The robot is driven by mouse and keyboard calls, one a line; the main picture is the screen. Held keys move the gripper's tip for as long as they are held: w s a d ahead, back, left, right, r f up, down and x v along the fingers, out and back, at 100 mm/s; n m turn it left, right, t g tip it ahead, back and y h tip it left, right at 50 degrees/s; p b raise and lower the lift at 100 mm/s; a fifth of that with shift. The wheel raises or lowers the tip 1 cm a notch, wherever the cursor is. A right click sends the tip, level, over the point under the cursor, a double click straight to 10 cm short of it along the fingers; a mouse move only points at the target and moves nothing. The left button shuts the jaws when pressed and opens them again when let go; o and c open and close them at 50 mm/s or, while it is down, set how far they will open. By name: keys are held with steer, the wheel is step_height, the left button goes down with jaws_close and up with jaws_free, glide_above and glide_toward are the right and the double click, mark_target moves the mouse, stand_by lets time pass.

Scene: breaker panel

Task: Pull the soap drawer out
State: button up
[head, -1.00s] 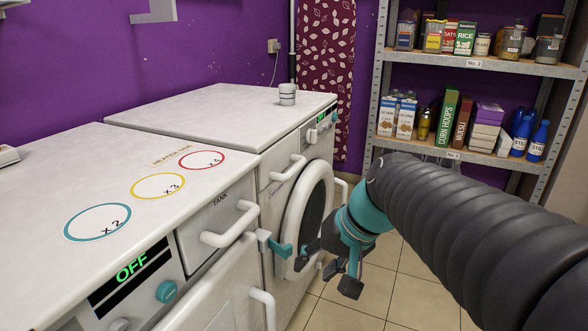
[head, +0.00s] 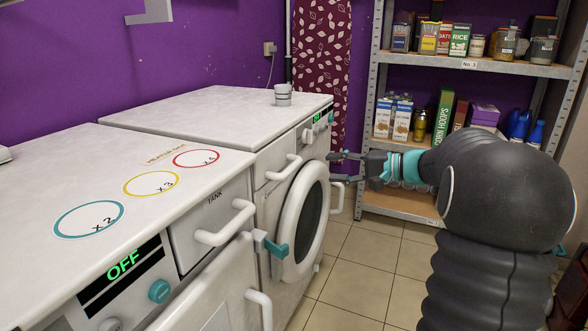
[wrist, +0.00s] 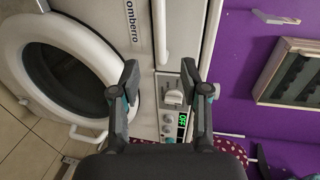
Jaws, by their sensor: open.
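The soap drawer (head: 272,164) appears to be the shut white panel at the upper left of the washing machine's front, with a white bar handle (head: 284,167). In the wrist view the handle (wrist: 160,32) runs down from the top edge, beyond my fingertips. My gripper (head: 334,167) is open and empty, to the right of the handle and apart from it. I cannot tell how far the fingertips are from the front.
The round washer door (head: 304,218) is below the drawer. A cup (head: 283,95) stands on the washer top. Shelves (head: 470,64) stand behind; floor (head: 372,260) is clear in front.

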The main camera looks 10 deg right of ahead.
mark_target(295, 168)
steer(key=x, duration=1.2)
steer(key=shift+w+a+f+p, duration=0.1)
steer(key=shift+w+a+p, duration=0.1)
steer(key=shift+a+p, duration=0.1)
steer(key=shift+c, duration=0.3)
jaws_close()
